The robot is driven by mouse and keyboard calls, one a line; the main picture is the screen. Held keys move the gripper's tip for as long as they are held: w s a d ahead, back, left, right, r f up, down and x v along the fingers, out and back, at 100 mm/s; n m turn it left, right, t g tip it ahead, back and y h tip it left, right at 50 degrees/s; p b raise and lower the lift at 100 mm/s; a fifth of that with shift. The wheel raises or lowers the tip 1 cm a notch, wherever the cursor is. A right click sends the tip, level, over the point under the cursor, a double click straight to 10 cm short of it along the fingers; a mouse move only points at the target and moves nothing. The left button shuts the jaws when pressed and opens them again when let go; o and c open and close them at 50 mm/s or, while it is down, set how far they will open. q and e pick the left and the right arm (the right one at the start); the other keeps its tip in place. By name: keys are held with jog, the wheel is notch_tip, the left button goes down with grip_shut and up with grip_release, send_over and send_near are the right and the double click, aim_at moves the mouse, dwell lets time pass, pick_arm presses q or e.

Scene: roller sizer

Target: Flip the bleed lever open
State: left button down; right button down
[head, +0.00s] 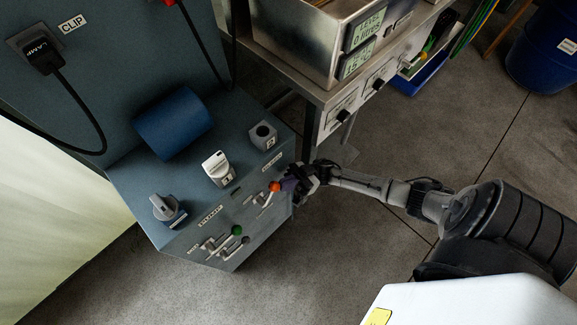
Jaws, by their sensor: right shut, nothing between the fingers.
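A blue-grey cabinet (140,190) stands left of centre, with small levers on its front face. A lever with an orange knob (274,187) is at the face's right end. A lever with a green knob (236,230) and one with a dark knob (245,240) sit lower left. Their small labels are too blurred to tell which is the bleed lever. My right gripper (287,185) is shut with nothing held, right beside the orange knob; I cannot tell if they touch. Its tips partly hide the cabinet edge there. My left gripper is not in view.
On the cabinet top are a blue cylinder (173,124), a white switch (218,168), a grey knob (167,208) and a grey block (263,136). A metal bench with displays (366,29) stands behind. A blue barrel (545,50) is at the far right. Floor between is clear.

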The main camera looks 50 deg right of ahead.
jog(key=a+r+g+h+p, duration=0.1)
jog(key=p, duration=0.2)
jog(key=a+r+n+g+h+p, duration=0.1)
jog(key=h+p, duration=0.1)
jog(key=p, duration=0.2)
jog(key=shift+w+a+r, duration=0.15)
jog(key=shift+a+r, duration=0.05)
jog(key=shift+h, duration=0.3)
send_near(279, 186)
jog(key=shift+f+b+v, duration=0.15)
jog(key=shift+f+v, duration=0.1)
jog(key=shift+v, duration=0.8)
jog(key=shift+f+b+v, duration=0.15)
jog(key=shift+f+v, duration=0.1)
jog(key=shift+v, duration=0.8)
jog(key=shift+a, duration=0.1)
